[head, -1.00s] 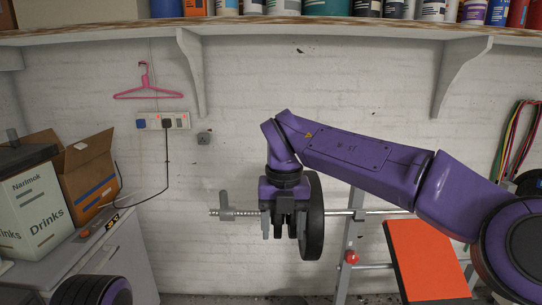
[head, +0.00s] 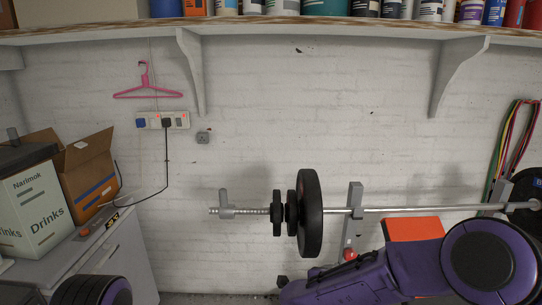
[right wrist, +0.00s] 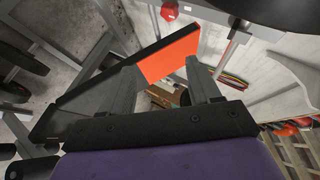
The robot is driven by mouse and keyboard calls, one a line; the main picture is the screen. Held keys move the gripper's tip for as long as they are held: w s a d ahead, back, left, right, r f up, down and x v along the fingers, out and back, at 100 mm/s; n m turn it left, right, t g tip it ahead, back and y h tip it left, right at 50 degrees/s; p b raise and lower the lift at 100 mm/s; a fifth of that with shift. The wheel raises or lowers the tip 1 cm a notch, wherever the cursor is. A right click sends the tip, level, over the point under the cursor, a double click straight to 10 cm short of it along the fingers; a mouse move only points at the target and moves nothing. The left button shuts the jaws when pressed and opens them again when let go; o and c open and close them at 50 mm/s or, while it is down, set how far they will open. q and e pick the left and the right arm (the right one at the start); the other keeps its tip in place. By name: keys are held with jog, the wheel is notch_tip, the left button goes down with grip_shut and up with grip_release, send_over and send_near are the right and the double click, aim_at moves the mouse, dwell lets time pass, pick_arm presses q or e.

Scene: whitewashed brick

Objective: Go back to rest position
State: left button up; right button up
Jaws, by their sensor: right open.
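My right arm (head: 345,284) is low at the bottom of the head view, below the barbell, and its gripper cannot be made out there. In the right wrist view my right gripper (right wrist: 163,85) is open, with nothing between its fingers. An orange bench pad (right wrist: 172,53) shows beyond the fingers, and in the head view (head: 413,229) it is partly hidden behind my right arm. A part of my left arm (head: 90,290) shows at the lower left of the head view; the left gripper is out of view.
A barbell (head: 400,209) lies across its rack (head: 355,195). A large black plate (head: 310,215), two smaller plates (head: 277,213) and a collar (head: 226,206) are on its left end. A cabinet (head: 125,255) with boxes stands at left. A shelf (head: 300,27) runs above.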

jog(key=s+d+f+n+g+y, duration=0.1)
jog(key=s+d+f+n+y, duration=0.15)
jog(key=s+f+n, duration=0.5)
jog(key=s+d+f+n+g+y, duration=0.15)
jog(key=s+d+f+n, duration=0.25)
jog(key=s+f, duration=0.7)
jog(key=s+d+f+n+g, duration=0.1)
jog(key=s+d, duration=0.3)
jog(key=s, duration=0.6)
jog(key=s+d+f+n+g, duration=0.2)
jog(key=s+d+f+g, duration=0.1)
jog(key=s, duration=0.6)
jog(key=shift+s+d+f, duration=0.4)
jog(key=shift+d+f, duration=0.05)
jog(key=shift+f, duration=0.35)
